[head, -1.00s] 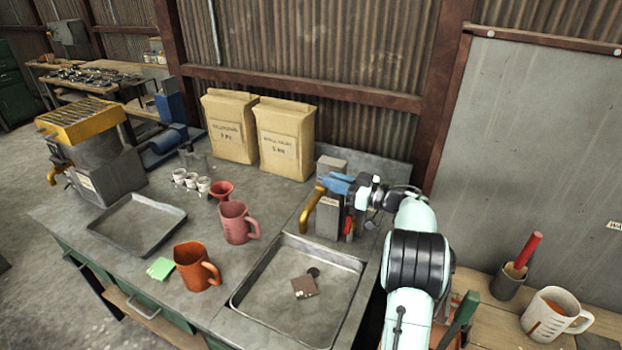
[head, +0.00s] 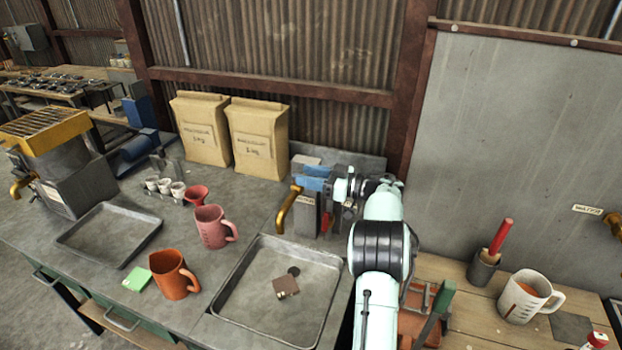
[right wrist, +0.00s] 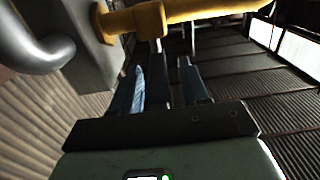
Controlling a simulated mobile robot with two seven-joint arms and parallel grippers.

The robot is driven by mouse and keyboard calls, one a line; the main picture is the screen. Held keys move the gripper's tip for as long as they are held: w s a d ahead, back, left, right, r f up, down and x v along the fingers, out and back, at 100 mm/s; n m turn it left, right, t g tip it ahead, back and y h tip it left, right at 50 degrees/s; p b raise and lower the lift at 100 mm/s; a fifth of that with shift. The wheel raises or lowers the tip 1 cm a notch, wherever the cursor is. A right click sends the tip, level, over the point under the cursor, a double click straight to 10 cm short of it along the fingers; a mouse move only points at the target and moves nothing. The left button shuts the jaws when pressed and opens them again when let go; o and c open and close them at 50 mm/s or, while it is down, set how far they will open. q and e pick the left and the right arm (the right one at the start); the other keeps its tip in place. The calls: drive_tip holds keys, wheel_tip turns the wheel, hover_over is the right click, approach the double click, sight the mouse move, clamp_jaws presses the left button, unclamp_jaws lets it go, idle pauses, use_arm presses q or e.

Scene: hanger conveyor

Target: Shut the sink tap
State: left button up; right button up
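In the right wrist view, the yellow tap pipe (right wrist: 200,12) crosses above my fingers (right wrist: 162,85). No water stream is discernible. My left gripper is out of view.
A brown block (head: 286,285) lies in the basin. An orange jug (head: 173,276), a pink jug (head: 211,227) and a red funnel (head: 196,194) stand left of it. Two paper bags (head: 258,138) stand behind.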

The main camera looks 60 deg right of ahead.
drive_tip(key=shift+f, duration=0.2)
drive_tip(key=shift+s+d, duration=0.1)
drive_tip(key=shift+s, duration=0.2)
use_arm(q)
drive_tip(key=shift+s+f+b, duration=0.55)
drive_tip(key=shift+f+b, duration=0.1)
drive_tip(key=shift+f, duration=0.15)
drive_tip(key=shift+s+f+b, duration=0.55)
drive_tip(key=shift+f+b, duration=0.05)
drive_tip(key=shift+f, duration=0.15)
use_arm(e)
drive_tip(key=s+d, duration=0.1)
drive_tip(key=s, duration=1.1)
drive_tip(key=shift+s+d, duration=0.35)
drive_tip(key=shift+d, duration=0.05)
drive_tip(key=shift+w+r, duration=0.1)
